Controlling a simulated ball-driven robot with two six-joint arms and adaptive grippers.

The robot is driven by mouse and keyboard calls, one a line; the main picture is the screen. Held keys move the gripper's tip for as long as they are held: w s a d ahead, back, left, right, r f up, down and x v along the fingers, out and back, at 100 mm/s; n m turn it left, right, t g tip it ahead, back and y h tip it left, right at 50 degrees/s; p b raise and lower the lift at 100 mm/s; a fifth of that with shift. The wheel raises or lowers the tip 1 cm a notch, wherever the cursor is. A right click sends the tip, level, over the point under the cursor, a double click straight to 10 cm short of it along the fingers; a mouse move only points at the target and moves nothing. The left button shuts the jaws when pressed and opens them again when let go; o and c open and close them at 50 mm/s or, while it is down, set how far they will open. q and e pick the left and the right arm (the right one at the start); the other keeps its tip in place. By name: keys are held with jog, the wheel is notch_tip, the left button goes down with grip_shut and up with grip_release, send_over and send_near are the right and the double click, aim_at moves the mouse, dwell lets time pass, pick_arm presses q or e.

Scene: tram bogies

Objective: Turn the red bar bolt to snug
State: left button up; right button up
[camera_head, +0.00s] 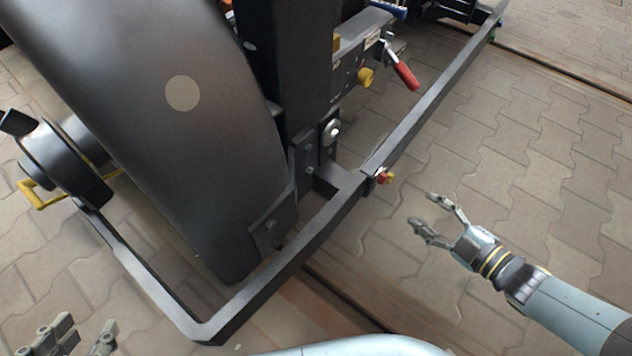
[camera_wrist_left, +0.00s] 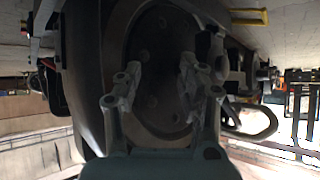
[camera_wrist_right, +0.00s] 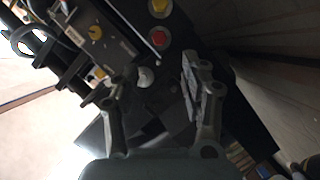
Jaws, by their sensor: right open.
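The red bar bolt (camera_head: 381,178) sits on the outer side of the dark bar (camera_head: 430,102), near a joint in it. A yellow bolt (camera_head: 390,176) shows right beside it. In the right wrist view the red bolt (camera_wrist_right: 158,39) has a six-sided head, with the yellow bolt (camera_wrist_right: 159,7) above it. My right gripper (camera_head: 422,208) is open and empty, to the right of the bolts and apart from them. My left gripper (camera_head: 82,335) is open and empty at the bottom left; in the left wrist view its fingers stand apart before a large dark round part (camera_wrist_left: 155,70).
A big dark curved wheel cover (camera_head: 170,120) fills the left. A red-handled lever (camera_head: 404,75) and a yellow knob (camera_head: 365,76) are on the frame behind the bar. A yellow handle (camera_head: 38,200) sticks out at left. The paved floor (camera_head: 530,150) at right is clear.

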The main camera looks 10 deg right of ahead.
aim_at(386, 181)
jog(key=b+x, duration=0.3)
jog(key=x, duration=0.7)
jog(key=shift+w+a+b, duration=0.15)
jog(key=shift+w+b, duration=0.15)
jog(key=shift+w+a, duration=0.1)
jog(key=shift+w, duration=0.05)
pick_arm(q)
jog(key=w+d+r+m+t+h, duration=0.1)
jog(key=w+r+t, duration=0.4)
jog(key=r, duration=0.3)
jog(key=w+d+r+t+h, duration=0.1)
jog(key=w+r+t, duration=0.4)
jog(key=r, duration=0.4)
jog(key=shift+w+r+m, duration=0.25)
jog(key=shift+r+m, duration=0.05)
jog(key=shift+m, duration=0.1)
pick_arm(e)
jog(key=shift+c, duration=0.2)
grip_shut()
